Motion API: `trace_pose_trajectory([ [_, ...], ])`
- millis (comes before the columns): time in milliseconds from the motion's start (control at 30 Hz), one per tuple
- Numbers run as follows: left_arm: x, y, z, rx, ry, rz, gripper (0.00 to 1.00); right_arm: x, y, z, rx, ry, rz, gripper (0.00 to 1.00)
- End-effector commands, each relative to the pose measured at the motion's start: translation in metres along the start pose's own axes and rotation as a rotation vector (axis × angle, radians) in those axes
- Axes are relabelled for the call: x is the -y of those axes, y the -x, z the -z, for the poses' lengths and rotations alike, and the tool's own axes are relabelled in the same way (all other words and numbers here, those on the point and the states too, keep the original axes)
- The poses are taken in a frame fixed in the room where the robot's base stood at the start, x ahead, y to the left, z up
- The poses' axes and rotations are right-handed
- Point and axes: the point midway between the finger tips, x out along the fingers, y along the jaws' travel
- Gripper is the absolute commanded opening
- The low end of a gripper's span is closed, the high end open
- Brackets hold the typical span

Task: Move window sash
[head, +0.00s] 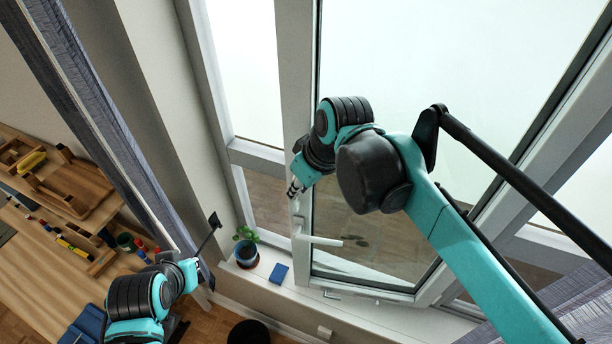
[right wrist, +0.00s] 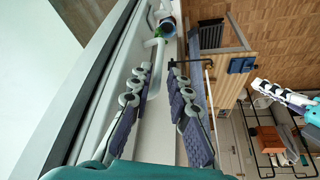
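The window sash (head: 299,95) is a white frame with a glass pane and stands ajar in the head view. Its white handle (head: 318,240) points right, low on the left stile. My right gripper (head: 296,188) is beside that stile, above the handle. In the right wrist view my right gripper (right wrist: 157,105) has its two fingers apart with nothing clasped. The sash frame (right wrist: 92,100) runs along the left there, and the handle (right wrist: 155,65) shows beyond the fingers.
A potted plant (head: 246,250) and a blue box (head: 278,274) stand on the white sill (head: 345,310) below the sash. A wooden desk (head: 45,275) with small items is at the left. Curtains (head: 95,120) hang at the left and lower right.

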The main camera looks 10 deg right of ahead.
Motion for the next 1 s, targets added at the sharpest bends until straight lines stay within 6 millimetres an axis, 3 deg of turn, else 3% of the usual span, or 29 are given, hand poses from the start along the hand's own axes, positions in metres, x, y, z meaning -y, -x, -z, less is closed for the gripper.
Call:
trace_pose_trajectory([
  [200,0.0,0.0,0.0,0.0,0.0,0.0,0.0,0.0,0.047,-0.001,0.0,0.0,-0.001,0.18],
  [400,0.0,0.0,0.0,0.0,0.0,0.0,0.0,0.001,0.07,0.0,0.0,0.0,-0.001,0.18],
  [1000,0.0,0.0,0.0,0.0,0.0,0.0,0.0,0.001,0.075,0.0,0.0,0.001,0.0,0.18],
])
